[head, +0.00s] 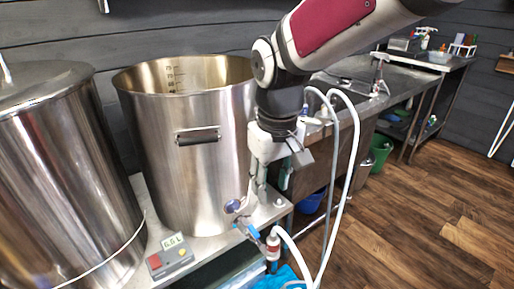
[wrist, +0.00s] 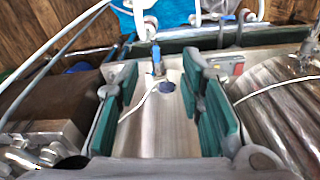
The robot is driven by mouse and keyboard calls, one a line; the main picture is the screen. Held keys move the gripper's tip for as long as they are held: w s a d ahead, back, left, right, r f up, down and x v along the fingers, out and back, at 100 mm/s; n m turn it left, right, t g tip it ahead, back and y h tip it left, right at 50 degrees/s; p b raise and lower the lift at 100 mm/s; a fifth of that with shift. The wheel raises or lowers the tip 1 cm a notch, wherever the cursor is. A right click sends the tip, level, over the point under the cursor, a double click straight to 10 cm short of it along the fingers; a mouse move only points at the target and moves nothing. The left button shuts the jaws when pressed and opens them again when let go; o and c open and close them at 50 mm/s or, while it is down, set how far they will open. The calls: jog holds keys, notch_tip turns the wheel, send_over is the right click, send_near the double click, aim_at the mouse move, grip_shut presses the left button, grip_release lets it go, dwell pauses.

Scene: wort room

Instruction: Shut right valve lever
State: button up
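A large open steel kettle (head: 185,125) stands on the bench, with a valve low on its front right. The valve's blue lever (head: 242,228) shows below a small round dark blue gauge (head: 232,206). In the wrist view the blue lever (wrist: 156,58) stands upright in the picture, beyond the gauge (wrist: 167,87). My gripper (head: 261,194) points down beside the kettle's right wall, above the valve. In the wrist view its teal pads are wide apart, with the lever in the gap between them (wrist: 161,68) and nothing held. I cannot tell whether a finger touches the lever.
A lidded steel vessel (head: 50,170) stands at the left. A control box with a display (head: 170,257) sits between the vessels. White hoses (head: 345,170) loop close to the right of my gripper. A steel sink bench (head: 400,90) runs behind; the wooden floor at right is clear.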

jog(key=shift+f, duration=0.1)
jog(key=c, duration=0.4)
jog(key=w+f+m+b, duration=0.1)
jog(key=w+f+m, duration=0.1)
jog(key=w+f+m+g+b, duration=0.1)
jog(key=w+f+m, duration=0.1)
jog(key=f+m, duration=0.1)
jog(key=w+f+m+y+b, duration=0.1)
jog(key=w+f+m, duration=0.1)
jog(key=f, duration=0.1)
jog(key=shift+w+d+g, duration=0.1)
jog(key=shift+d+g, duration=0.25)
jog(key=shift+g, duration=0.05)
grip_shut()
jog(key=m+y+b, duration=0.1)
jog(key=m+b, duration=0.2)
jog(key=m, duration=0.7)
send_near(250, 227)
jog(key=d+r, duration=0.2)
jog(key=d, duration=0.3)
notch_tip(250, 227, down, 10)
jog(key=a+b, duration=0.1)
jog(key=b, duration=0.2)
jog(key=shift+s+a+g, duration=0.3)
jog(key=shift+s, duration=0.1)
